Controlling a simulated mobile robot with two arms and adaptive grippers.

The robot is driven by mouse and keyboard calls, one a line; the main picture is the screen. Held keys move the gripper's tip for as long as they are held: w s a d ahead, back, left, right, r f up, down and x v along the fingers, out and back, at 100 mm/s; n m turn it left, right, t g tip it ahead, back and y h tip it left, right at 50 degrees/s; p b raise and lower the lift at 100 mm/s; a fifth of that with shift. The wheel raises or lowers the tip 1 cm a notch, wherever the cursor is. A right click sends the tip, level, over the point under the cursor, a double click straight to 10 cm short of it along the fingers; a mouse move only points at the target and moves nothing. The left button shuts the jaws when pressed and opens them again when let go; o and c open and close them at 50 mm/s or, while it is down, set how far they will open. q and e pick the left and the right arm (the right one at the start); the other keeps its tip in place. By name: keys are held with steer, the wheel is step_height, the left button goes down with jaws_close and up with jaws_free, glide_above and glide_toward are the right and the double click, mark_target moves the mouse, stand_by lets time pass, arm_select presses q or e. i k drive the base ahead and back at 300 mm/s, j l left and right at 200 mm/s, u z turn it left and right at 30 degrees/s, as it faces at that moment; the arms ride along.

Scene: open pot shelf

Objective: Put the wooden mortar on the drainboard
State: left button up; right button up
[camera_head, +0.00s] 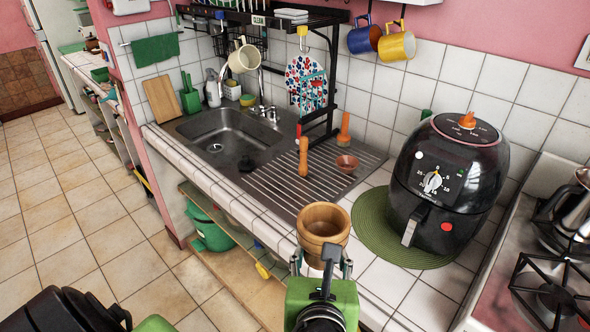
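The wooden mortar (323,222) is a light brown round cup, upright, with its open mouth facing up, at the front edge of the counter. My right gripper (322,266) is at its lower part, with one finger on each side. The mortar's base is partly hidden by the gripper, so I cannot tell whether the fingers press on it or whether it rests on the counter. The drainboard (262,184) is the ribbed metal surface right of the sink, behind and left of the mortar. My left gripper is not visible.
The black rack's post rises behind. The sink (222,134) lies left. A black air fryer (449,182) stands right on a green mat (372,235). The drainboard's front is clear.

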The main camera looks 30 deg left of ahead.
mark_target(288, 186)
steer(key=i+u, duration=0.1)
steer(key=u, duration=0.4)
steer(key=i+l+u, duration=0.1)
steer(key=u, duration=0.35)
steer(key=i+l+u, duration=0.1)
steer(key=u, duration=0.4)
steer(key=i+l, duration=0.15)
steer(key=l, duration=0.15)
